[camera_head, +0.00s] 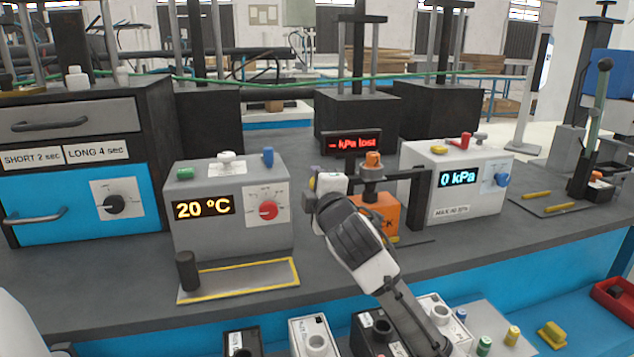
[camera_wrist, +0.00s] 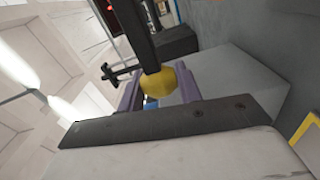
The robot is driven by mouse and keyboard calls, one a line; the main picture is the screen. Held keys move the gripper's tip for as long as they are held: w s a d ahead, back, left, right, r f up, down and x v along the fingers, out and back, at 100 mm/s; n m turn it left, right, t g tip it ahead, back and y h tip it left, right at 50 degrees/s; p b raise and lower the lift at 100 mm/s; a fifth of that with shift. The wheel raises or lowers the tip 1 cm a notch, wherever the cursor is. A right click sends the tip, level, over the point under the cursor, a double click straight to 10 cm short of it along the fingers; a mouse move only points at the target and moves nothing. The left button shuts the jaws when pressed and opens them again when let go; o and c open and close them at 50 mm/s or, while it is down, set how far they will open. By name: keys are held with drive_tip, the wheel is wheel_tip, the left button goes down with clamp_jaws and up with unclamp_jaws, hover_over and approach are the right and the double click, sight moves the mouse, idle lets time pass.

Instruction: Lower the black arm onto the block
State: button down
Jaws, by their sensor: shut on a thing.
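The black arm (camera_head: 405,174) runs level from a post beside the grey kPa box, over the orange block (camera_head: 386,222). A grey disc with an orange knob (camera_head: 373,159) sits on the arm above the block. Whether its underside touches the block is hidden or too small to tell. In the wrist view a black bar (camera_wrist: 139,32) ends in a yellow knob (camera_wrist: 159,82). My gripper (camera_wrist: 160,90) has its purple fingers on both sides of this knob and is shut on it. In the head view my gripper (camera_head: 322,184) is left of the block; my wrist hides part of the block.
The 20 °C box (camera_head: 228,243) stands left of my gripper, the 0 kPa box (camera_head: 470,205) right. A "kPa lost" display (camera_head: 352,143) stands behind the arm. A yellow-edged plate (camera_head: 238,279) lies in front of the 20 °C box. Several sockets and small parts lie along the front.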

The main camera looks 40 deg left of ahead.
drive_tip(key=shift+f, duration=0.4)
drive_tip(key=c, duration=1.4)
unclamp_jaws()
drive_tip(key=o, duration=0.4)
drive_tip(key=shift+w+d, duration=0.1)
drive_tip(key=shift+d, duration=0.05)
drive_tip(key=shift+r, duration=0.15)
drive_tip(key=b+v, duration=0.1)
drive_tip(key=v, duration=1.2)
drive_tip(key=shift+s+d+b, duration=0.25)
drive_tip(key=shift+s+b, duration=0.05)
